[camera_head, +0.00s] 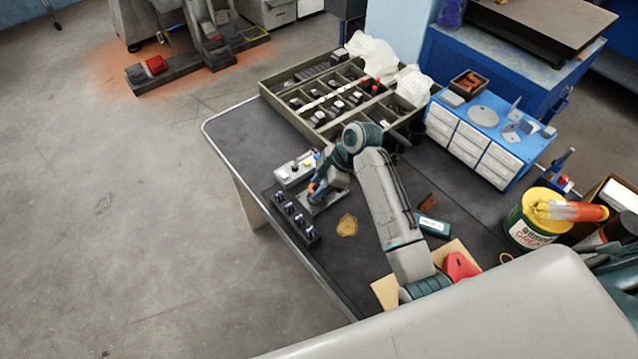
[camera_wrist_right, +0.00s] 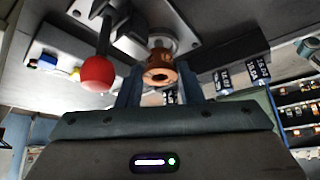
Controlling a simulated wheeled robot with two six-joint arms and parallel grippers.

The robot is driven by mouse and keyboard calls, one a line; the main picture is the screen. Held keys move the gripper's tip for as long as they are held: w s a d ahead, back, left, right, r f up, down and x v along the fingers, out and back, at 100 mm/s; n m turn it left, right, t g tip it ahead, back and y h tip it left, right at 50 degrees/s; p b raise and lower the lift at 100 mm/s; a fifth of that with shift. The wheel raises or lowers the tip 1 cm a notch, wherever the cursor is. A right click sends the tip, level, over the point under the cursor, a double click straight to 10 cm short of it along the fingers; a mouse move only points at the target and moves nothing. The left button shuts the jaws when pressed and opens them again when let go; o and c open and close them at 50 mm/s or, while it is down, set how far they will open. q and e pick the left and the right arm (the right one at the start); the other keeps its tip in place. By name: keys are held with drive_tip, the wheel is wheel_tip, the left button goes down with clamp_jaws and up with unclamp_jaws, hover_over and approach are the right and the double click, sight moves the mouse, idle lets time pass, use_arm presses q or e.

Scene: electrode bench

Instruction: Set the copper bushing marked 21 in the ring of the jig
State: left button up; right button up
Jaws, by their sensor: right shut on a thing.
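My right gripper (camera_head: 317,188) is shut on the copper bushing (camera_wrist_right: 160,72), which sits between its two fingers in the right wrist view. The bushing's round end with a dark hole shows; I cannot read a mark on it. The jig (camera_head: 324,203) is a grey metal plate with a pale ring (camera_wrist_right: 168,44) right beyond the bushing. The bushing lines up closely with the ring, but I cannot tell whether it is inside it or just short of it. A lever with a red ball knob (camera_wrist_right: 98,72) stands beside the ring. My left gripper is not in view.
A pale button box (camera_head: 292,172) stands behind the jig. A dark rack (camera_head: 313,240) with several labelled pieces lies at the table's front-left edge. A compartment tray (camera_head: 268,93) is at the back. A yellow-brown patch (camera_head: 347,226) lies on the table.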

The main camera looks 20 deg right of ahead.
drive_tip(key=shift+f, duration=0.5)
drive_tip(key=o, duration=1.1)
drive_tip(key=b+v, duration=0.2)
drive_tip(key=v, duration=0.8)
drive_tip(key=shift+d+r, duration=0.2)
drive_tip(key=shift+r, duration=0.1)
wheel_tip(320, 180, up, 5)
drive_tip(key=p, duration=0.5)
